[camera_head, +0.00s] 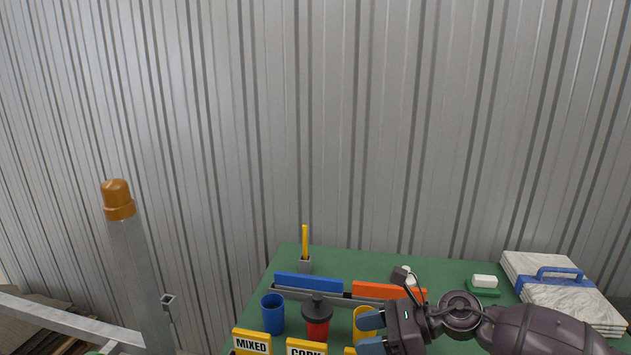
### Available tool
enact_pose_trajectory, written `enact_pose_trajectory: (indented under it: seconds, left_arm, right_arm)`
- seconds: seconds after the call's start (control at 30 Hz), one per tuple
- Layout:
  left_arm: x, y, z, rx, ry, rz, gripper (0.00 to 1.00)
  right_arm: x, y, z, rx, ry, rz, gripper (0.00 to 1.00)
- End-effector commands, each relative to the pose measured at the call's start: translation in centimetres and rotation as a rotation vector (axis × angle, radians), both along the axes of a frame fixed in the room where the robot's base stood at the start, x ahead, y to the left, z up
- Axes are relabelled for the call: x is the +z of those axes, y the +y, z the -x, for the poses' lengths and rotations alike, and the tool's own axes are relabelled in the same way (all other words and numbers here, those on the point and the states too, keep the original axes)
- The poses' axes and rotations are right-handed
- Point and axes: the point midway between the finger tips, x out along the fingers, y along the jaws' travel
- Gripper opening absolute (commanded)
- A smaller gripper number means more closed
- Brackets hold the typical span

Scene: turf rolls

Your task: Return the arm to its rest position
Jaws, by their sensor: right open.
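My right arm (530,328) comes in from the lower right, above a green table. My right gripper (370,332) is at its left end, with blue fingertips spread apart. It is open and no object shows between the fingers. It is in front of a yellow cup (364,318), which it partly hides; I cannot tell whether they touch. My left gripper is not in view.
The green table (450,268) holds a blue cup (272,314), blue (309,283) and orange (388,290) bars, a yellow stick in a holder (305,245), a white block (485,281) and marbled slabs (575,300). Yellow signs (252,343) line the front. A corrugated wall (350,120) stands behind.

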Motion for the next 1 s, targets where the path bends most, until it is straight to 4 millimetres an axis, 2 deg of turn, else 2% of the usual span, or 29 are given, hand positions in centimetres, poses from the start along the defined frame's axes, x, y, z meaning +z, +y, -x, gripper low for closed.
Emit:
enact_pose_trajectory:
  seconds: [0.07, 0.23, 0.33, 0.47, 0.6, 0.73, 0.87, 1.0]
  left_arm:
    - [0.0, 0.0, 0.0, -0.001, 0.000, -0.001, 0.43]
    - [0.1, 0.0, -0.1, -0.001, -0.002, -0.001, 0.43]
    - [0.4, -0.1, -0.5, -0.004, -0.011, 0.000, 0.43]
    - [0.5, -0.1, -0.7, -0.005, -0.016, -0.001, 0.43]
    - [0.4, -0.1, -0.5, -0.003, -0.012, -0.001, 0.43]
    - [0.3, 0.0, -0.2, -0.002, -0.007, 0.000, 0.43]
    - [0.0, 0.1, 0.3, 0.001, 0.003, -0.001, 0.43]
    - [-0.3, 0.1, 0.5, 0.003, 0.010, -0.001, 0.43]
  right_arm:
    - [0.4, 1.4, 0.7, -0.065, 0.062, -0.105, 0.51]
    - [1.9, 2.7, 1.2, -0.231, 0.208, -0.323, 0.51]
    - [2.8, 3.0, 1.4, -0.351, 0.325, -0.477, 0.51]
    - [3.8, 2.1, 1.4, -0.548, 0.525, -0.716, 0.51]
    - [3.8, -0.5, 1.4, -0.784, 0.772, -0.983, 0.51]
    - [2.5, -4.0, 2.1, -1.007, 1.008, -1.223, 0.51]
    - [0.1, -7.7, 3.8, -1.238, 1.242, -1.454, 0.51]
    - [-3.3, -11.5, 7.1, -1.494, 1.480, -1.695, 0.51]
